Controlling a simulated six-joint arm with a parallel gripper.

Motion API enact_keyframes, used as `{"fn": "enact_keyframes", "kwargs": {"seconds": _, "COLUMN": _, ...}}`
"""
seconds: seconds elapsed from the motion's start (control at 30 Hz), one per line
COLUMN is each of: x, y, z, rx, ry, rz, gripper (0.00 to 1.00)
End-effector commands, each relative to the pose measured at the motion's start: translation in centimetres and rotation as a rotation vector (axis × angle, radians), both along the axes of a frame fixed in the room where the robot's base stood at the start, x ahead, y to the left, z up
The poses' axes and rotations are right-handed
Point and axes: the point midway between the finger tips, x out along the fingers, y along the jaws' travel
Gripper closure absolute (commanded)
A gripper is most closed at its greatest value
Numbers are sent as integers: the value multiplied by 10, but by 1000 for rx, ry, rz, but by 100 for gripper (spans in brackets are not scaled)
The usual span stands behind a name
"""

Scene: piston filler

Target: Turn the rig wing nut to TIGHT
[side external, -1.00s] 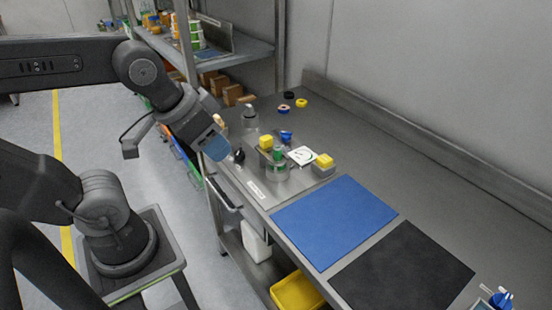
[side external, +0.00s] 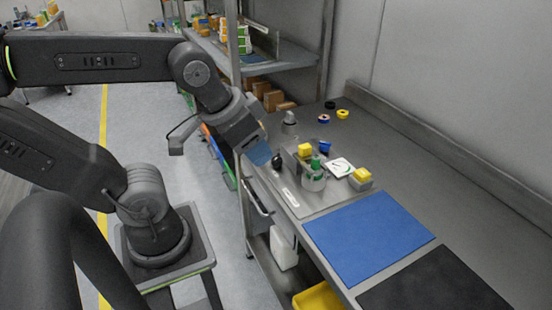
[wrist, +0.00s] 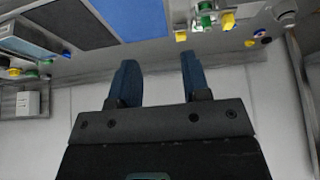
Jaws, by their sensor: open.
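The rig is a grey plate (side external: 318,205) on the bench with small fittings on it. A dark knob-like part (side external: 278,161) stands at its left edge, and a blue part (side external: 325,147) stands further back. I cannot tell which of these is the wing nut. A white card with a dial mark (side external: 340,167) lies to the right. My gripper (side external: 262,159) is just left of the dark part, and any contact is unclear. In the wrist view my gripper (wrist: 157,60) has its two blue fingers apart with nothing between them.
A green-topped bottle (side external: 314,178) and yellow blocks (side external: 305,150) crowd the rig. A blue mat (side external: 368,238) and a black mat (side external: 435,285) lie to the right. A shelf (side external: 290,65) stands behind, and a yellow bin (side external: 318,300) is below.

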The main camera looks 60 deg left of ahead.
Motion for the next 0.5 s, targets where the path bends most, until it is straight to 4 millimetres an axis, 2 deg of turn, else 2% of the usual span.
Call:
{"fn": "enact_keyframes", "kwargs": {"seconds": 0.03, "x": 0, "y": 0, "z": 0, "rx": 1, "ry": 1, "rz": 0, "gripper": 52}}
{"fn": "enact_keyframes", "kwargs": {"seconds": 0.17, "x": 11, "y": 7, "z": 1, "rx": 12, "ry": 27, "rz": 7, "gripper": 40}}
{"fn": "enact_keyframes", "kwargs": {"seconds": 0.27, "x": 32, "y": 21, "z": 2, "rx": 32, "ry": 80, "rz": 16, "gripper": 40}}
{"fn": "enact_keyframes", "kwargs": {"seconds": 0.37, "x": 61, "y": 45, "z": -2, "rx": 51, "ry": 154, "rz": 25, "gripper": 40}}
{"fn": "enact_keyframes", "kwargs": {"seconds": 0.5, "x": 100, "y": 88, "z": -15, "rx": 64, "ry": 257, "rz": 27, "gripper": 40}}
